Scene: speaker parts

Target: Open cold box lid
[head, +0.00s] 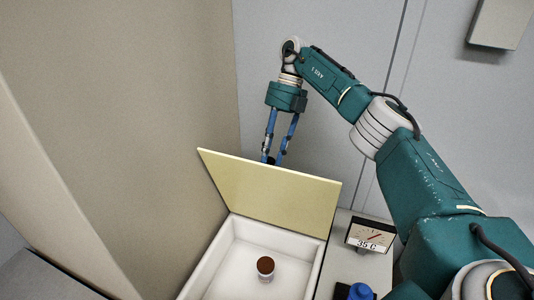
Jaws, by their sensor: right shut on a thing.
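The cold box (225,255) is a white open-topped box at the bottom centre of the head view. Its pale yellow lid (268,192) is raised and stands tilted up along the box's far edge. My right gripper (272,160) comes down behind the lid's top edge and is shut on the lid; its fingertips are partly hidden there. A small white container with a brown top (265,267) stands inside the box. My left gripper is not in view.
A gauge reading 35 C (371,236) stands on the surface right of the box, with a blue-topped object (360,291) in front of it. A beige wall (130,120) rises close on the left. A grey wall panel is behind.

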